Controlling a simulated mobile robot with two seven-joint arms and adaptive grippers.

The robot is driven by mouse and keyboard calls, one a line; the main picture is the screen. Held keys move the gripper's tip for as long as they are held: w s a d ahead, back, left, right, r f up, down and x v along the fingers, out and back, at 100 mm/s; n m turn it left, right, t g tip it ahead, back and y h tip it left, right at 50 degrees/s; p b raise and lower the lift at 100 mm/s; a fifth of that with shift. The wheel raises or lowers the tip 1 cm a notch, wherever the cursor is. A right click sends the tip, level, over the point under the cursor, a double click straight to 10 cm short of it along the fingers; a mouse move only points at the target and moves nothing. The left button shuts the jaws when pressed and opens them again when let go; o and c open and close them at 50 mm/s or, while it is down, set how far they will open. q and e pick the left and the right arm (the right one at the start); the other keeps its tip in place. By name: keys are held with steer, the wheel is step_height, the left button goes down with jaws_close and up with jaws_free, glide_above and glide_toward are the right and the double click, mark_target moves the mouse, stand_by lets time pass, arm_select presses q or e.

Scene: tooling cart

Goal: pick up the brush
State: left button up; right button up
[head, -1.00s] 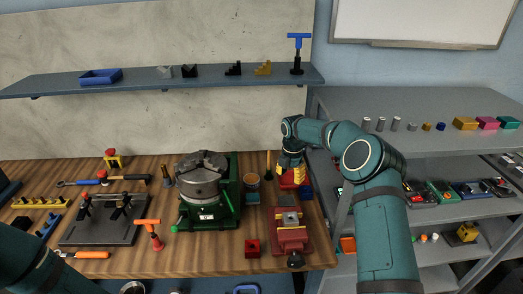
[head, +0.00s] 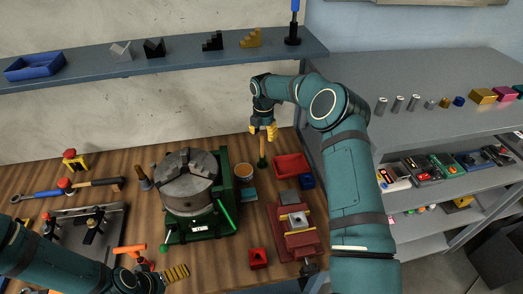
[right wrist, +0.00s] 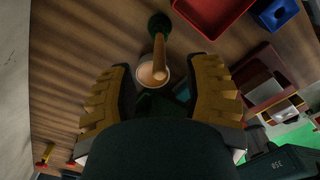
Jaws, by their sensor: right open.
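The brush (head: 262,161) stands upright at the back of the wooden bench, with a light wooden handle and a dark green lower end. My right gripper (head: 263,132) is above it, fingers pointing down and open. In the right wrist view the brush handle (right wrist: 160,48) runs toward the gap between the spread yellow fingers (right wrist: 160,95), with its green end farther away. I cannot tell whether the fingers touch the handle. My left gripper (head: 176,273) is low at the front, partly seen, away from the brush.
A red tray (head: 291,166), blue box (head: 307,181) and red vise (head: 298,240) are to the right. The wall shelf (head: 200,61) hangs behind.

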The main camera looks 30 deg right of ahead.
glide_above(262, 157)
steer(key=f, duration=0.3)
steer(key=f+b, duration=0.1)
steer(key=f, duration=0.1)
steer(key=shift+w+d+f, duration=0.1)
steer(key=shift+w+d, duration=0.1)
steer(key=shift+w, duration=0.1)
steer(key=shift+c, duration=0.5)
jaws_close()
